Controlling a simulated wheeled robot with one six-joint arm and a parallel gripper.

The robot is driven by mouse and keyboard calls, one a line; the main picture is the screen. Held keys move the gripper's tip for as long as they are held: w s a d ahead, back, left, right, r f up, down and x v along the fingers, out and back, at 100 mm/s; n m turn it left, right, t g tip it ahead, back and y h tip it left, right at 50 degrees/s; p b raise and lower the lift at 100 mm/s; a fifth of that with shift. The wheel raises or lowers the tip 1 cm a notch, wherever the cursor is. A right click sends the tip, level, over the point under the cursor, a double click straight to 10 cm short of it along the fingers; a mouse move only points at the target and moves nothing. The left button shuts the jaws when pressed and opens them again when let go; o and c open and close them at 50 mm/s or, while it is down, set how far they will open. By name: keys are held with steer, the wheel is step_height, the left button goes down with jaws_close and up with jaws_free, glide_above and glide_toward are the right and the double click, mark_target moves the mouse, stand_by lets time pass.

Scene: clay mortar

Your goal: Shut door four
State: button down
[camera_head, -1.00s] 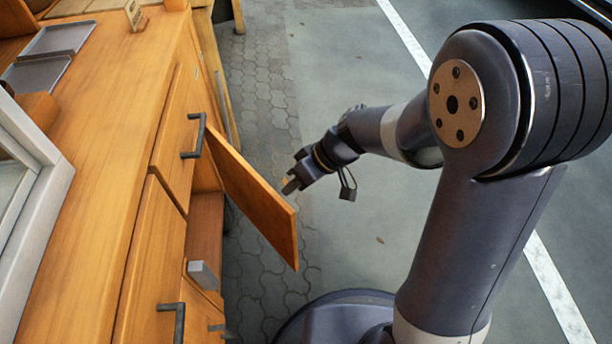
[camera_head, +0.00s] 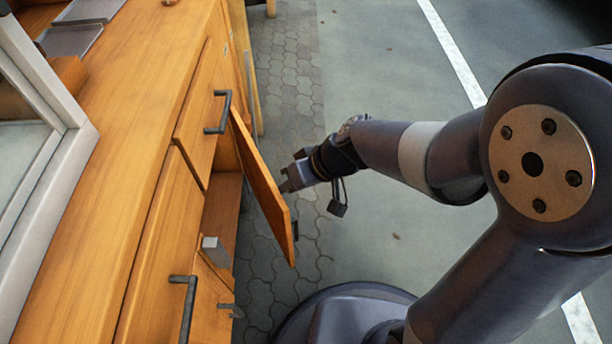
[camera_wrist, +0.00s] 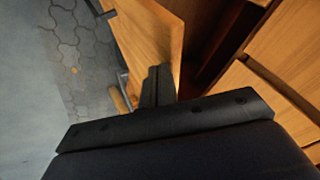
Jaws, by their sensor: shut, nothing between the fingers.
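A wooden cabinet door (camera_head: 262,190) stands partly open, swung out from the orange wooden cabinet (camera_head: 150,150). No number is readable on it, so I cannot tell whether it is door four. It also shows in the wrist view (camera_wrist: 150,38), with a dark handle (camera_wrist: 125,88) on its outer face. My gripper (camera_head: 286,184) is at the outer side of the door, close to its face. In the wrist view my fingers (camera_wrist: 157,84) are together and empty, near the door's edge. I cannot tell whether they touch it.
A drawer front with a dark handle (camera_head: 220,112) is above the open door. Another handle (camera_head: 186,300) is on a nearer front. A grey block (camera_head: 214,251) shows by the opening. Paving (camera_head: 285,70) is clear to the right. Grey trays (camera_head: 70,38) lie on the counter.

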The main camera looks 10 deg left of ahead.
steer(key=s+a+m+t+p, duration=0.1)
steer(key=s+a+m, duration=0.1)
steer(key=s+a, duration=0.4)
steer(key=shift+s+a+m+t, duration=0.3)
steer(key=shift+s+a+t, duration=0.1)
steer(key=shift+a, duration=1.65)
steer(key=shift+w, duration=0.15)
